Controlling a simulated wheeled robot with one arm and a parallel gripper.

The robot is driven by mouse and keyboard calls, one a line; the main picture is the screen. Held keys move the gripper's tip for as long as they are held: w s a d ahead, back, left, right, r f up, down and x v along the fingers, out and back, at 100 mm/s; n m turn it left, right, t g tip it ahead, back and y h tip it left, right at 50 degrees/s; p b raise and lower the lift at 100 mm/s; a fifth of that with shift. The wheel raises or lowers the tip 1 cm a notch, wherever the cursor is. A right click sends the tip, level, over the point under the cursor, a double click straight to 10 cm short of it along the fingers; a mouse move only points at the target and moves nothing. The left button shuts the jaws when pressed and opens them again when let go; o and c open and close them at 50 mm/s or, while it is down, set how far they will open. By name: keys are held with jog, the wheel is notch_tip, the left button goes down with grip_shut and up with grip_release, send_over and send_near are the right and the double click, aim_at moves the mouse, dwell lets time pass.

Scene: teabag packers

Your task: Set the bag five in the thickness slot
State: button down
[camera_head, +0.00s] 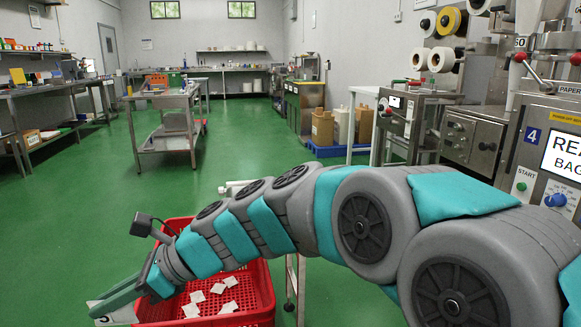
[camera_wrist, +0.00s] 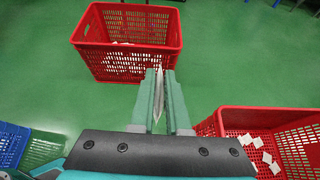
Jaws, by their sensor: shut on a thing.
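My gripper (camera_head: 118,298) is shut on a flat white bag (camera_head: 122,315) with a dark mark like a 5, partly cut off by the picture's lower edge. In the wrist view, my gripper (camera_wrist: 162,80) points away from the camera, and the bag (camera_wrist: 159,96) shows edge-on, thin and pale, between the two teal fingers. It is held over the green floor beside the red crates. I cannot make out the thickness slot in either view.
A red crate (camera_head: 262,295) with several small white bags (camera_head: 219,288) is under my arm. The wrist view shows another red crate (camera_wrist: 90,55) ahead and a blue one (camera_wrist: 12,145) at left. A machine with a screen (camera_head: 563,155) stands at right. Green floor (camera_head: 85,190) is clear at left.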

jog(key=w+d+f+m+t+h, duration=0.1)
jog(key=w+d+m+t, duration=0.4)
jog(key=w+d, duration=0.6)
jog(key=w+d+f+m+t, duration=0.1)
jog(key=w+d+m+t, duration=0.5)
jog(key=w, duration=0.9)
jog(key=w+d+f+m+t+h, duration=0.1)
jog(key=w+d+f+m+h, duration=0.1)
jog(key=d, duration=0.7)
jog(key=w+d+f+m+t+h, duration=0.1)
jog(key=w+d+f+m+h, duration=0.1)
jog(key=d, duration=0.8)
jog(key=w+d+f+m+t+h, duration=0.2)
jog(key=w+d+f+h, duration=0.1)
jog(key=d, duration=0.7)
jog(key=shift+w+f+m, duration=0.4)
jog(key=shift+w, duration=0.25)
jog(key=shift+d, duration=0.15)
